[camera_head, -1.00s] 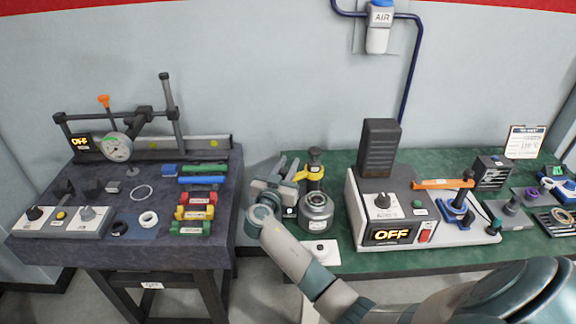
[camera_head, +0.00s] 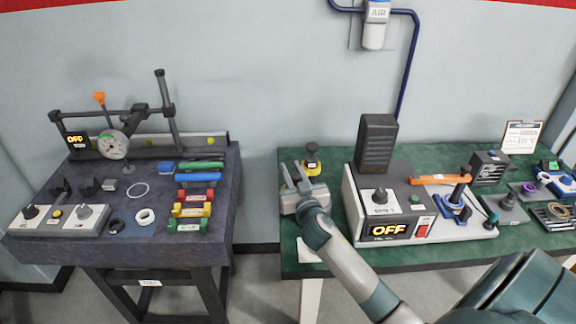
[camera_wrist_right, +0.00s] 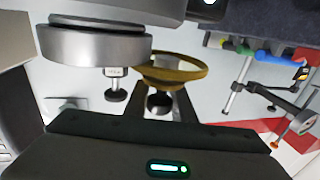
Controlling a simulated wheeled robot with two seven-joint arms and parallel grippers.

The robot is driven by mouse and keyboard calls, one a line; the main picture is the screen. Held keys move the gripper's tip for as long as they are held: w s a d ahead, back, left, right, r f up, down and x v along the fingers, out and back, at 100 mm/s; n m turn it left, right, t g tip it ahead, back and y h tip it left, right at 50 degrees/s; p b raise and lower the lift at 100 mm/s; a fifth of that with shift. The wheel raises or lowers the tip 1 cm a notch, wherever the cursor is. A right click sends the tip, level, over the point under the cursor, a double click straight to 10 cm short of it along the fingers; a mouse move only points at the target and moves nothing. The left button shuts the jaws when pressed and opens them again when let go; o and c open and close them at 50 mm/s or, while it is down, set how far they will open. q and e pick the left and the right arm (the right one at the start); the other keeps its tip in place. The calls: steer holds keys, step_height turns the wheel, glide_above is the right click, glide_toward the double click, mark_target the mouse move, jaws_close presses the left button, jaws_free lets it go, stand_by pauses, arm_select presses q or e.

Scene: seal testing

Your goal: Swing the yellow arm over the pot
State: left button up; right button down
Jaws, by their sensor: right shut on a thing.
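The yellow arm (camera_head: 311,166) shows as a small yellow patch around the foot of its black-knobbed post, just behind my right gripper (camera_head: 294,175). In the right wrist view, the yellow arm (camera_wrist_right: 182,74) is a rounded yellow piece at the tips of my fingers, and my right gripper is shut on it. The pot is hidden behind my gripper in the head view. In the right wrist view, a silver round body, which looks like the pot (camera_wrist_right: 95,45), stands close beside the yellow arm. My left gripper is not in view.
The grey test unit (camera_head: 400,240) reading OFF stands close to the right of my gripper on the green table (camera_head: 345,262). A dark table (camera_head: 60,245) with a gauge stand and coloured clamps is at left, across a gap. An air unit (camera_head: 376,26) hangs on the wall.

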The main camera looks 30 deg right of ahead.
mark_target(299, 179)
steer(key=shift+s+d+n+t+y+p, duration=0.25)
steer(key=shift+s+n+y+p, duration=0.25)
steer(key=shift+n+y, duration=0.65)
steer(key=shift+s+d+n+t+y+p, duration=0.25)
steer(key=shift+s+n+y, duration=0.45)
steer(key=shift+y, duration=0.85)
steer(key=shift+a, duration=0.1)
steer(key=c, duration=1.5)
jaws_free()
steer(key=shift+r, duration=0.15)
